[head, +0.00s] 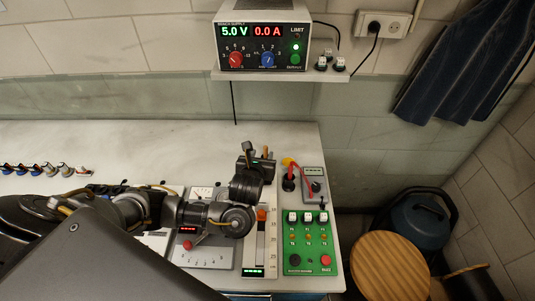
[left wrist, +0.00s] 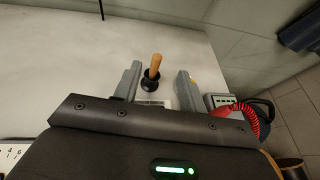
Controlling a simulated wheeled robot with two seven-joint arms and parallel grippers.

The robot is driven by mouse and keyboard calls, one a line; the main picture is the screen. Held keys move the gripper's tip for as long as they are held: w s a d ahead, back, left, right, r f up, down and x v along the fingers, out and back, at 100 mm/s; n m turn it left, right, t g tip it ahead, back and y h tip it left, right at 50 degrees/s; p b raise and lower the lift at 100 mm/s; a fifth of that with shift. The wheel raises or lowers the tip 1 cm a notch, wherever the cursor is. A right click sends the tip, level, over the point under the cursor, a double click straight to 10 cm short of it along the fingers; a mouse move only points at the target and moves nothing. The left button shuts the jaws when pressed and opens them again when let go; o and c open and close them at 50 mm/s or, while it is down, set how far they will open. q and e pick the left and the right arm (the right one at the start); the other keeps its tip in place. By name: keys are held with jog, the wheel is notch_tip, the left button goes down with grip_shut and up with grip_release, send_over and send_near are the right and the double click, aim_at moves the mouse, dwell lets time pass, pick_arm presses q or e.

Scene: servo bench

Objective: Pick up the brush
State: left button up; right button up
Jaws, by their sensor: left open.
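The brush (left wrist: 154,66) shows in the left wrist view as an upright wooden handle on a round dark base, standing on the pale bench top. In the head view its handle (head: 265,152) shows only in a small part, behind my gripper. My left gripper (head: 257,164) is over the back right of the bench, with its fingers pointing towards the back. In the left wrist view the open fingers (left wrist: 158,85) show on either side of the brush, with a gap to each side. I cannot tell how far ahead of the fingertips it stands. My right gripper is not in view.
A green panel (head: 308,243) with switches and a grey box (head: 315,185) with a red coiled lead lie at the bench's right edge. A slider panel (head: 262,262) is below my gripper. A power supply (head: 264,40) sits on a wall shelf.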

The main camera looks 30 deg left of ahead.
aim_at(265, 149)
pick_arm(q)
jog(key=b+x, duration=0.2)
jog(key=x, duration=0.3)
jog(key=shift+d+f, duration=0.1)
jog(key=shift+w+f, duration=0.4)
jog(key=shift+w, duration=0.35)
jog(key=shift+s+r, duration=0.1)
jog(key=shift+r, duration=0.1)
jog(key=shift+s+a, duration=0.2)
jog(key=x, duration=0.2)
jog(key=f+b+x, duration=0.1)
jog(key=x, duration=0.1)
jog(key=shift+s+a, duration=0.1)
jog(key=shift+a, duration=0.1)
jog(key=shift+w+a+f, duration=0.1)
jog(key=shift+w, duration=0.25)
grip_shut()
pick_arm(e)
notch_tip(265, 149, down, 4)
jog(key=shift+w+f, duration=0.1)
